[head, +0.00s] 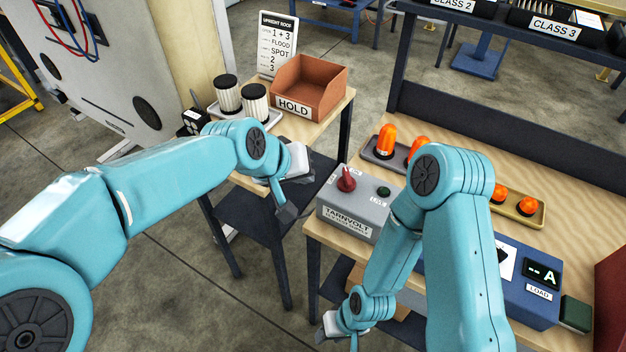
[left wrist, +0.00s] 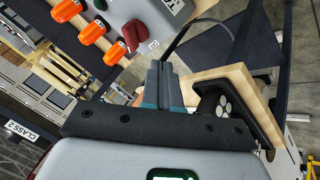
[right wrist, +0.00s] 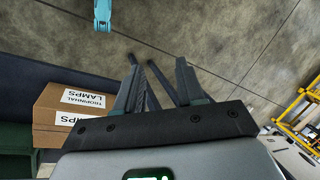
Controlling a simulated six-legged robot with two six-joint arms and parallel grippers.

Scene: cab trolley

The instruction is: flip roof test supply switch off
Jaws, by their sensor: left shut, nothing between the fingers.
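A grey supply box (head: 355,208) marked TARNVOLT stands at the left end of the wooden bench. On its top are a red rotary knob (head: 346,181) and a small dark green button (head: 383,191); the small labels by them are too small to read. The red knob also shows in the left wrist view (left wrist: 134,34). My left gripper (head: 287,211) is shut and empty, left of the box and apart from the knob. In the left wrist view its fingers (left wrist: 160,66) are together. My right gripper (right wrist: 157,62) is open and empty, low in front of the bench.
Orange lamps (head: 386,140) sit in trays on the bench, partly behind my right arm. A blue meter (head: 532,285) marked LOAD stands at the right. A brown HOLD bin (head: 313,84) and white cylinders (head: 255,101) stand on the left table. A gap separates table and bench.

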